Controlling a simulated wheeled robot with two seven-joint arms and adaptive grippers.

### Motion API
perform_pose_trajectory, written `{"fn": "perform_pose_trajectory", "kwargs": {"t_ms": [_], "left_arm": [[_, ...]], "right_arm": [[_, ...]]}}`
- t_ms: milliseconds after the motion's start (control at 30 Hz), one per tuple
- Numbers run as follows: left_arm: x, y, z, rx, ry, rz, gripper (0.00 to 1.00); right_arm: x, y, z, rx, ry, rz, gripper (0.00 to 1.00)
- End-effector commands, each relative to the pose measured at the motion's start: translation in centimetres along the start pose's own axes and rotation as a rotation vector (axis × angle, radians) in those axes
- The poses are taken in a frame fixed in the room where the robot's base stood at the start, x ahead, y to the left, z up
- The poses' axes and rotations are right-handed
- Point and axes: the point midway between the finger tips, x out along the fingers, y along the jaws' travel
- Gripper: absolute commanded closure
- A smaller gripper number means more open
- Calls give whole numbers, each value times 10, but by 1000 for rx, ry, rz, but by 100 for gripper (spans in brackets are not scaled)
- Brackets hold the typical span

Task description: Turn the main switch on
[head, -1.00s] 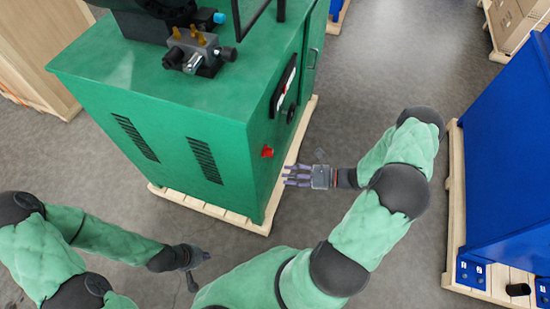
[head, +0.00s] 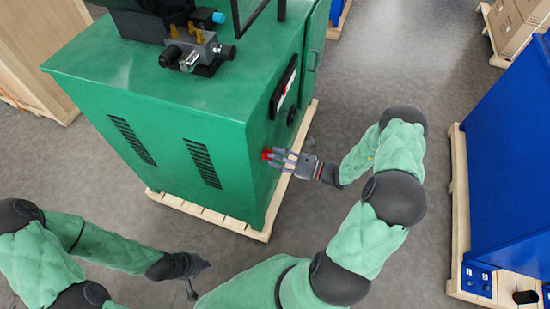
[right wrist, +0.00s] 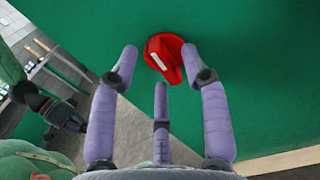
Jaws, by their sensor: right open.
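The main switch is a red rotary knob (head: 266,154) on the side panel of the green machine (head: 190,100). In the right wrist view the red knob (right wrist: 165,57) shows a white mark on its upper left and a ridge slanting down to the right. My right gripper (head: 275,156) is open, with its fingers pointing at the knob. In the right wrist view its purple fingers (right wrist: 160,70) are spread around the knob's lower side; I cannot tell whether any finger touches it. My left gripper (head: 199,276) hangs at the lower left, away from the machine; its fingers are too small to judge.
The green machine stands on a wooden pallet (head: 222,217). A black dial (head: 291,115) and a panel sit beyond the knob. A blue machine (head: 510,170) on a pallet stands at the right. Grey floor (head: 400,60) is free between them.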

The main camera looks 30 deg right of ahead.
Motion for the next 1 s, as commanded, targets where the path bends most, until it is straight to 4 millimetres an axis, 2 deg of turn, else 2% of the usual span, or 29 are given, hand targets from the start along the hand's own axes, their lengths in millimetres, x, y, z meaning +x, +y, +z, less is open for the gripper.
{"fn": "perform_pose_trajectory", "kwargs": {"t_ms": [367,400,500,567,1000], "left_arm": [[1,0,0,0,0,0,100],[1,0,0,0,0,0,100],[1,0,0,0,0,0,100],[1,0,0,0,0,0,100],[-6,2,0,0,0,0,100]], "right_arm": [[7,0,0,0,1,-1,54],[7,0,0,0,1,-1,56],[7,0,0,0,1,-1,85],[7,0,0,0,1,0,100],[7,0,2,56,1,-1,100]]}}
